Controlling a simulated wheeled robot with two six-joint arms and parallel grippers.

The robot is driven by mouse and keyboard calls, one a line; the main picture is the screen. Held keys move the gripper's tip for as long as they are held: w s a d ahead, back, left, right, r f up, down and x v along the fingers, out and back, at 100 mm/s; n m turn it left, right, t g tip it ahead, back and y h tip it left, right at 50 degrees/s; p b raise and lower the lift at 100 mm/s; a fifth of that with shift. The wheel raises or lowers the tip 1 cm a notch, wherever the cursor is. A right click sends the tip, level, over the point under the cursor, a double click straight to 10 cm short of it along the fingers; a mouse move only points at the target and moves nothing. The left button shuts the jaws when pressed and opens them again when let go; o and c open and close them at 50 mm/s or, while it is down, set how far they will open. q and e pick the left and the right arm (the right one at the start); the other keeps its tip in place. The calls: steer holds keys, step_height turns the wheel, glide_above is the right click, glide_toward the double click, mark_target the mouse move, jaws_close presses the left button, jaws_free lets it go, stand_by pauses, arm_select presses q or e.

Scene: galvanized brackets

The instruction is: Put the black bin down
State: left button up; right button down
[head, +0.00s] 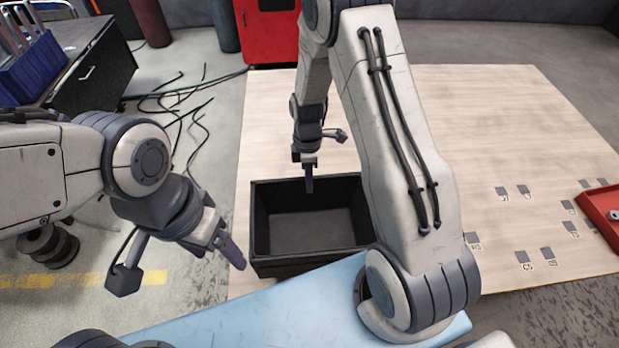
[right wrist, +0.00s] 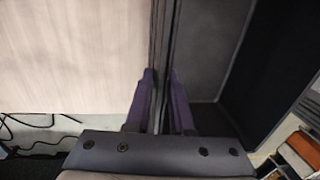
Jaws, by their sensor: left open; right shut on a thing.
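The black bin (head: 305,232) is empty and looks level at the near edge of the pale wooden table in the head view. My right gripper (head: 309,184) comes down on its far wall. In the right wrist view, my right gripper's fingers (right wrist: 159,88) are shut on the wall of the bin (right wrist: 205,45), one on each side. I cannot tell whether the bin's underside touches the table. My left gripper (head: 236,255) is open and empty, just left of the bin and apart from it. My right arm hides the bin's right side.
The wooden table (head: 480,130) is clear behind the bin. Several small grey brackets (head: 523,257) lie at its right, with a red tray (head: 604,212) at the far right edge. A light blue surface (head: 270,310) lies in front of the bin. Cables (head: 180,105) lie on the floor at left.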

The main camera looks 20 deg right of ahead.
steer(key=c, duration=0.8)
jaws_free()
steer(key=shift+r, duration=0.1)
step_height(320, 180, up, 11)
steer(key=w+b, duration=0.2)
steer(key=s+a+r+m+t, duration=0.1)
steer(key=s+a+r+m, duration=0.2)
steer(key=s+a+r, duration=0.55)
steer(key=s+a+m, duration=0.1)
steer(key=s, duration=0.4)
steer(key=s+a+m, duration=0.2)
steer(key=s, duration=0.3)
steer(key=s+a+m, duration=0.1)
steer(key=s, duration=0.5)
steer(key=shift+s+a+r+m+t+y, duration=0.1)
steer(key=shift+a+m+t+y, duration=0.2)
steer(key=shift+a+m, duration=0.1)
